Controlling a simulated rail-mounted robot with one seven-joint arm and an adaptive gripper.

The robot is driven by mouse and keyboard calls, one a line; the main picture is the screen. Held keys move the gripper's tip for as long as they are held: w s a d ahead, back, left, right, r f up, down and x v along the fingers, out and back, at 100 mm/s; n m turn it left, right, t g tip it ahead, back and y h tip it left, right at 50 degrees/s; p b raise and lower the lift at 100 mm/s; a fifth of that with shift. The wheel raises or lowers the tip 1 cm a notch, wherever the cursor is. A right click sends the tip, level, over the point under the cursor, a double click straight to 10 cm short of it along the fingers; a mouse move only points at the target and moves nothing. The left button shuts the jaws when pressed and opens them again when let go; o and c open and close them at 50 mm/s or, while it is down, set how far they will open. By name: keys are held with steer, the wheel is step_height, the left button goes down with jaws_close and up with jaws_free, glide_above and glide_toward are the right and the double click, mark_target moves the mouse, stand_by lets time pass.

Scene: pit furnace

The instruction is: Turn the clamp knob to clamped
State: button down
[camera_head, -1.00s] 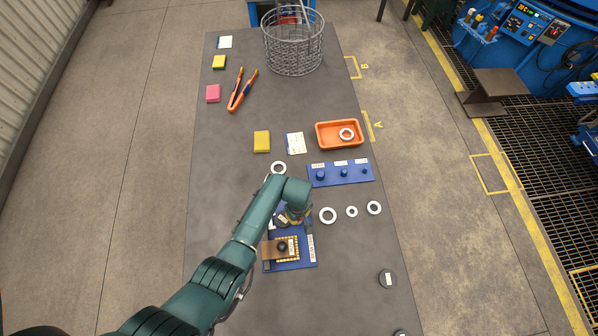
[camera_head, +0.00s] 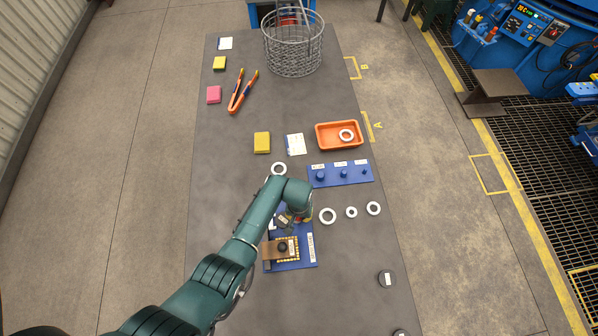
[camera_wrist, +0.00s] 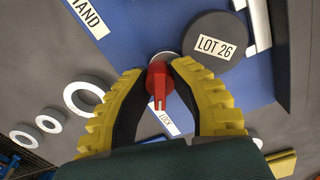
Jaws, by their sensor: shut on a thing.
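A red knob (camera_wrist: 158,80) with a narrow pointer sits between the two yellow-padded fingers of my gripper (camera_wrist: 160,68) in the wrist view. The fingers are shut on it. A small white label reading LOCK (camera_wrist: 166,122) lies beside the pointer. In the head view my gripper is mostly hidden under my wrist, above the far end of the blue fixture plate (camera_head: 306,262). I cannot make out the knob there.
A dark disc marked LOT 26 (camera_wrist: 213,42) is close to the right finger. White rings (camera_head: 328,216) lie right of the gripper. A blue peg board (camera_head: 330,181) and an orange tray (camera_head: 326,144) stand beyond.

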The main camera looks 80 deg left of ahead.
stand_by(0.3)
steer(key=c, duration=0.9)
jaws_free()
steer(key=shift+o, duration=0.2)
